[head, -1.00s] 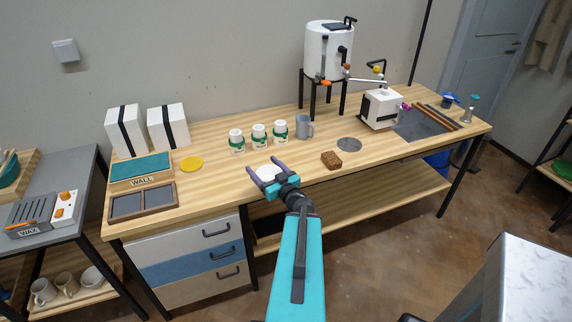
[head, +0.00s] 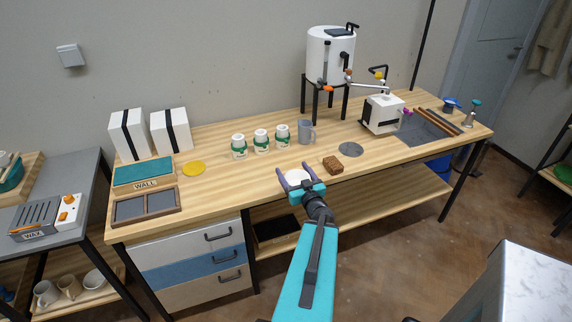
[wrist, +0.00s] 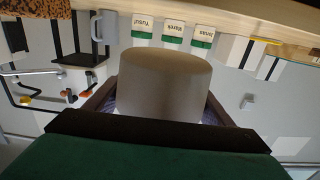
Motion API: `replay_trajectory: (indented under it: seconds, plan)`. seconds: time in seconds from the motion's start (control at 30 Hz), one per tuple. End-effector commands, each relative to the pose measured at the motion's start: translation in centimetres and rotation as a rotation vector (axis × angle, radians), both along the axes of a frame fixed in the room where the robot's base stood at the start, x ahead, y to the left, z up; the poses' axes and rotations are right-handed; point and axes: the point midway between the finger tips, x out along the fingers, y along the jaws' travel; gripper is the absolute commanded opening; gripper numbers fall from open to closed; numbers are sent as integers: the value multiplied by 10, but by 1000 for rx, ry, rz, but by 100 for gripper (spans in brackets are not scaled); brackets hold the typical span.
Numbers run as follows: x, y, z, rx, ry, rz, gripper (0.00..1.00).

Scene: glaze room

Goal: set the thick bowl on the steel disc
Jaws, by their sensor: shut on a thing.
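The thick bowl (head: 297,176) shows as a pale round shape between the purple fingers of my gripper (head: 297,181) in the head view. In the wrist view the bowl (wrist: 163,85) is a large plain grey-beige form filling the middle, with a finger of my gripper (wrist: 162,100) on each side. My gripper is shut on it, over the front part of the bench; the exact height is hard to tell. The steel disc (head: 351,149) is a flat grey circle on the bench, to the right of and behind my gripper. Nothing stands on it.
A brown sponge-like block (head: 333,165) lies between my gripper and the disc. A grey mug (head: 306,131) and several green-labelled jars (head: 261,139) stand behind. A white boxy machine (head: 381,113) stands behind and right of the disc. A yellow disc (head: 193,168) lies left.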

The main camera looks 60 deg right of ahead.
Motion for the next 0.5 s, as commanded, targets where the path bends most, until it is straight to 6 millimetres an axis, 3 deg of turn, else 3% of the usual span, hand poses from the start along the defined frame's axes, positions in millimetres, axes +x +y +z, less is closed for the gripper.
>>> replay_trajectory:
  seconds: [0.5]
  plan:
    - [12, -11, -6, -1, -2, 3, 44]
